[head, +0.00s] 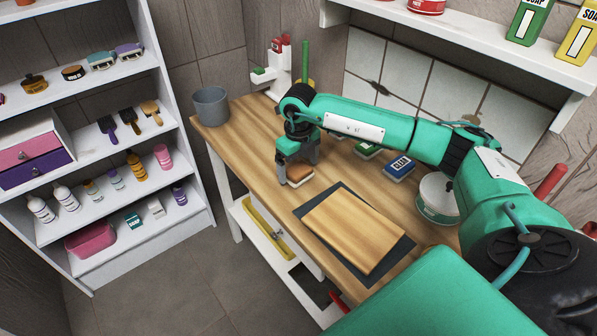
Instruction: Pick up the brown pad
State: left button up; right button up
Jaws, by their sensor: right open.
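The brown pad (300,175) lies on the wooden table, left of the dark mat, in the head view. It has a brown top and a pale lower edge. My right gripper (297,167) points down at it with open fingers, one toward each side of the pad. The gripper partly hides the pad's far side. I cannot tell whether the fingers touch it. My left gripper is not in view.
A wooden board (354,229) lies on a dark mat (403,251). A blue pad (399,168), a green pad (368,152) and a white-and-green tin (437,200) are to the right. A grey cup (211,106) stands at the table's far left corner. Shelves (120,255) stand left.

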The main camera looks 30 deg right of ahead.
aim_at(299, 169)
jog(key=shift+f, duration=0.85)
jog(key=c, duration=1)
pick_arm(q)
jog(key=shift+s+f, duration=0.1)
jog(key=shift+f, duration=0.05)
pick_arm(e)
jog(key=shift+c, duration=0.3)
jog(key=shift+r, duration=0.1)
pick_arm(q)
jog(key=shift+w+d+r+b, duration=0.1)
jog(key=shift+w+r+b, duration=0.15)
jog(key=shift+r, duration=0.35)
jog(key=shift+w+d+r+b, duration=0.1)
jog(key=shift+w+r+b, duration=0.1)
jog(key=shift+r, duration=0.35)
pick_arm(e)
notch_tip(299, 169, up, 20)
